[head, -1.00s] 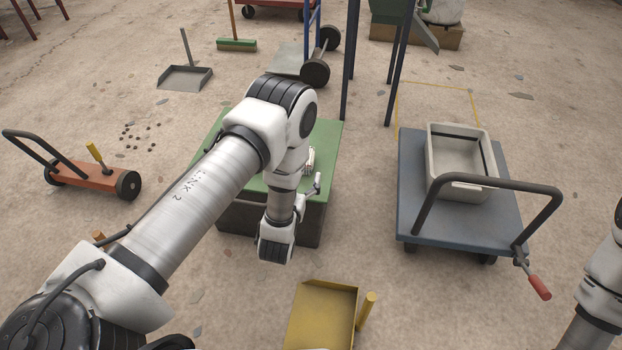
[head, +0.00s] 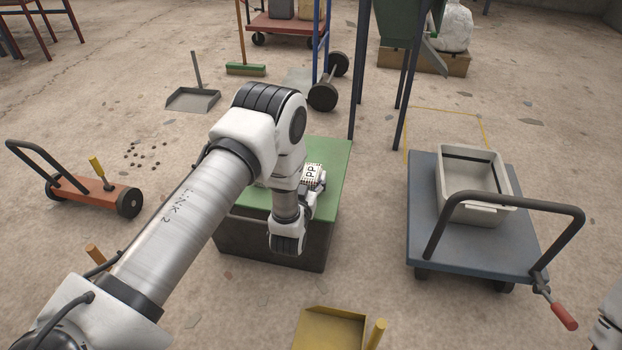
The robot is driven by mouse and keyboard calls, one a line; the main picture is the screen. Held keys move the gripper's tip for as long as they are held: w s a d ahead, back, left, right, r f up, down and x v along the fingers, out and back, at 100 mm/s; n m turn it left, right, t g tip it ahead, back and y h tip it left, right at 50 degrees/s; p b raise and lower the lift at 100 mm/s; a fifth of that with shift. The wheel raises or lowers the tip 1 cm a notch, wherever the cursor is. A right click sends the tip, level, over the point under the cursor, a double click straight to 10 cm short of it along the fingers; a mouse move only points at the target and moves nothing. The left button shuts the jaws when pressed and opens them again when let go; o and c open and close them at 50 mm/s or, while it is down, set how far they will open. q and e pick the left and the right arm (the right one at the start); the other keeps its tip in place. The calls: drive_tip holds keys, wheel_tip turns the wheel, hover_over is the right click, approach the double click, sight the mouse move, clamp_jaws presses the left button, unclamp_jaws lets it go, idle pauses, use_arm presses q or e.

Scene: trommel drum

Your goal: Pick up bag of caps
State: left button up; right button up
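A small pale block-like bag with a dark patterned edge and the letters "PP" (head: 313,175) stands on the green-topped table (head: 335,155), just right of my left forearm; I take it to be the bag of caps. My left gripper (head: 312,203) is at the bag's lower side, near the table top, partly hidden by my wrist. I cannot tell if its fingers touch the bag or how far they are apart. Part of my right arm shows at the lower right edge; its gripper is out of view.
A blue cart (head: 425,245) with a pale open bin (head: 475,213) stands at right. A yellow dustpan (head: 330,330) lies in front. A red hand truck (head: 90,197) is at left. Dark posts (head: 355,75) rise behind the table. A large white sack (head: 456,28) stands far back.

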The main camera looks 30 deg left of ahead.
use_arm(q)
drive_tip(key=shift+c, duration=1)
drive_tip(key=shift+r, duration=0.15)
